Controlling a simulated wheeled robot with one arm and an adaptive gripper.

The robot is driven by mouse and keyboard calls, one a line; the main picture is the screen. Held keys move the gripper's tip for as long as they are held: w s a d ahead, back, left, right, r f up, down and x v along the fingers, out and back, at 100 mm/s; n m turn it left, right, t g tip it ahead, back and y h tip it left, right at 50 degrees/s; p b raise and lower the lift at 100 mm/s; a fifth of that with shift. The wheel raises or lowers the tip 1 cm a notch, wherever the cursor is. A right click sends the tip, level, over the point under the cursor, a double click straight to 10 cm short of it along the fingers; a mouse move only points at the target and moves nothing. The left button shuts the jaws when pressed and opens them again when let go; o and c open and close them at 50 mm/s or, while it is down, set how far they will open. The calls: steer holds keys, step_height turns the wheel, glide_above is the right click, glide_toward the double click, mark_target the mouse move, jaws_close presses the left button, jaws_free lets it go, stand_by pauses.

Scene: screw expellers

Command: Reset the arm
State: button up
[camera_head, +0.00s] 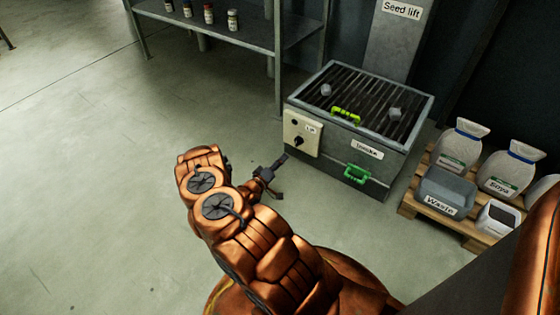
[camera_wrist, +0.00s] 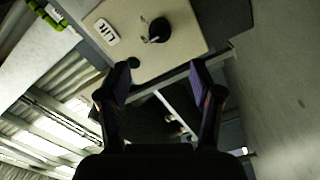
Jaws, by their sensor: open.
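My copper-coloured arm (camera_head: 265,240) is folded in the lower middle of the head view. My gripper (camera_head: 274,178) points up and right, in the air in front of the grey intake box (camera_head: 408,120). In the wrist view my gripper (camera_wrist: 163,82) is open, its two dark fingers apart with nothing held between them. Past the fingertips is the cream control panel (camera_wrist: 185,25) with a black knob (camera_wrist: 157,30) and a label that reads Lift. The panel (camera_head: 303,132) also shows on the left of the intake box in the head view. The fingers appear apart from it.
The intake box has a slatted top, two grey lumps on it and green handles (camera_head: 357,174). A pallet (camera_head: 425,215) at right holds white sacks (camera_head: 461,143) and a grey Waste bin (camera_head: 446,190). A shelf (camera_head: 240,28) with small bottles stands behind. The left floor is clear.

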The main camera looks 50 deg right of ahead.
stand_by(0.3)
steer(key=w+a+r+t+y+p, duration=0.3)
steer(key=w+a+r+y+p, duration=0.25)
steer(key=w+a+r, duration=0.45)
steer(key=w+a+r+t+y+p, duration=0.35)
steer(key=w+a+r+p, duration=0.45)
steer(key=w, duration=0.4)
steer(key=a+r+n+y+p, duration=0.2)
steer(key=a+r+y+p, duration=0.7)
steer(key=a+r, duration=1.55)
steer(key=s+a+r+n+g+y+p, duration=0.2)
steer(key=s+a+r+p, duration=0.25)
steer(key=s+r, duration=0.5)
steer(key=s+a+r+n+g+y+p, duration=0.1)
steer(key=s+a+r+p, duration=0.5)
steer(key=r, duration=0.7)
steer(key=s+d+r+g+h+p, duration=0.1)
steer(key=s+d+r+g+p, duration=0.1)
steer(key=s+r, duration=0.4)
steer(key=s+d+r+g+h+p, duration=0.1)
steer(key=s+r+p, duration=0.4)
steer(key=s, duration=1)
steer(key=s+d+r+g+h+p, duration=0.1)
steer(key=s+d+r+g+p, duration=0.2)
steer(key=s+r, duration=0.4)
steer(key=s+d+p, duration=0.1)
steer(key=s+d, duration=0.1)
steer(key=s, duration=0.2)
